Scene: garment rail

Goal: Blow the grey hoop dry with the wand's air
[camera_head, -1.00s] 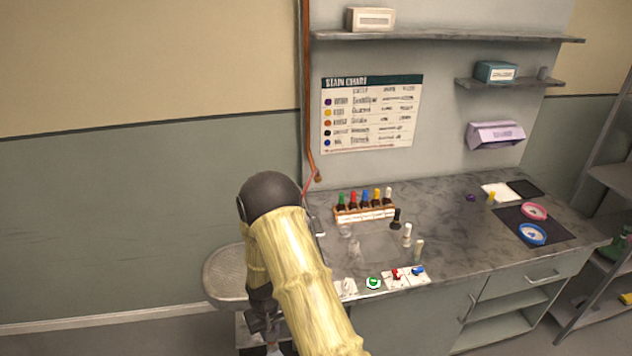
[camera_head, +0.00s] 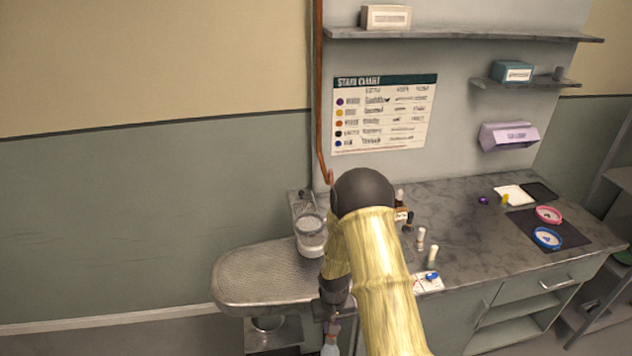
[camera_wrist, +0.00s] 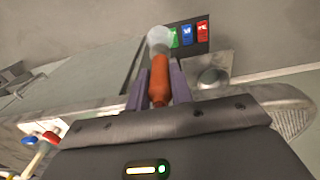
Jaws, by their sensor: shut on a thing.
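My gripper (camera_head: 333,318) hangs low at the front edge of the oval perforated board (camera_head: 250,285), pointing down. In the wrist view its two purple fingers (camera_wrist: 160,88) are shut on an orange-brown handle with a pale round end, apparently the wand (camera_wrist: 160,75). The pale end of the wand also shows below my gripper in the head view (camera_head: 330,349). A round, pale thing with a grey rim, possibly the grey hoop (camera_head: 310,228), is at the back right end of the board, left of my arm. I cannot tell whether it is wet.
A pink hoop (camera_head: 548,214) and a blue hoop (camera_head: 547,237) lie on a dark mat on the bench. Small bottles (camera_head: 420,238) stand right of my arm, which hides others. A panel with green, blue and red parts (camera_wrist: 187,33) lies beyond the wand. The board's left part is clear.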

